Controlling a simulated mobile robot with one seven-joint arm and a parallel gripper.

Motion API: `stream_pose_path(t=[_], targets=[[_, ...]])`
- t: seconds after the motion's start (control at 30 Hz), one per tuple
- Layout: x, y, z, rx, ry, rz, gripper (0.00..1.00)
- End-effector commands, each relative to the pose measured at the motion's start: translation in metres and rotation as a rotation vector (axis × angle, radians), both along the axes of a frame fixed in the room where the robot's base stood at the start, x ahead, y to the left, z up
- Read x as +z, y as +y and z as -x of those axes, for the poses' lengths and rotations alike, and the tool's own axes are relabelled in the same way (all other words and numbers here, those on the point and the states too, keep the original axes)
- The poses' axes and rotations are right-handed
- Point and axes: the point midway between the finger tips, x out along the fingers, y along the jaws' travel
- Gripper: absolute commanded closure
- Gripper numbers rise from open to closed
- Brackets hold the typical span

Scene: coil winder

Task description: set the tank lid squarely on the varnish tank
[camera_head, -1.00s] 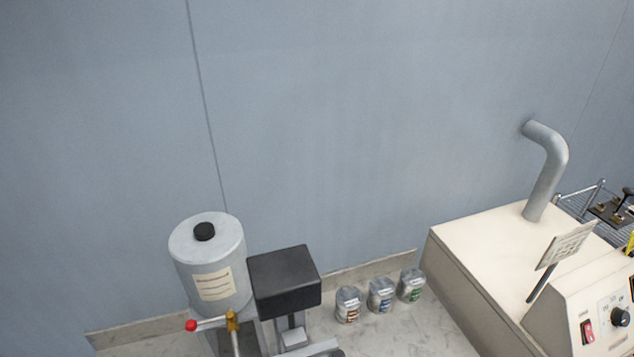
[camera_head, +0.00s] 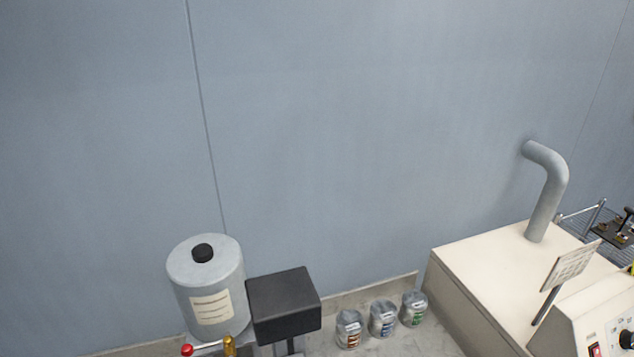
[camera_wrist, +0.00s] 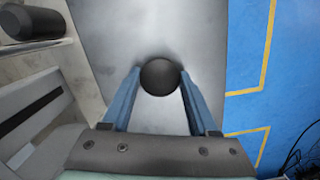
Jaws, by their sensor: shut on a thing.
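In the wrist view, my gripper (camera_wrist: 159,73) has its two blue fingers shut on a round black knob (camera_wrist: 159,80). The knob stands on a flat grey metal plate, which looks like the tank lid (camera_wrist: 150,28). The lid fills the middle of the wrist view and its far edge runs out of the picture. I cannot tell whether it hangs free or rests on something. I cannot make out the varnish tank in either view. My gripper and the lid do not show in the head view.
The head view shows a grey canister (camera_head: 206,285) with a black cap, a black box (camera_head: 284,304), several small cans (camera_head: 383,318) and a cream machine with a bent pipe (camera_head: 549,190). In the wrist view, blue floor (camera_wrist: 285,60) with yellow lines lies right of the lid.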

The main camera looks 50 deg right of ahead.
Motion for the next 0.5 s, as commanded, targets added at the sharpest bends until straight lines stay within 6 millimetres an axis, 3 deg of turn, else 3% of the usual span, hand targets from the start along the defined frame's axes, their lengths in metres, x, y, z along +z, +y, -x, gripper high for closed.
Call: stream_pose_path(t=[0.03, 0.07, 0.1, 0.23, 0.5], targets=[[-0.0010, -0.0004, -0.0007, -0.001, -0.002, 0.001, 1.00], [0.0000, -0.0004, -0.0009, -0.001, -0.002, 0.001, 0.34], [0.0001, -0.0004, -0.0008, 0.000, -0.002, 0.001, 0.27], [-0.0001, -0.0002, -0.0006, 0.000, -0.001, 0.001, 0.05], [-0.0011, 0.0003, 0.0004, 0.000, 0.001, -0.001, 0.05]])
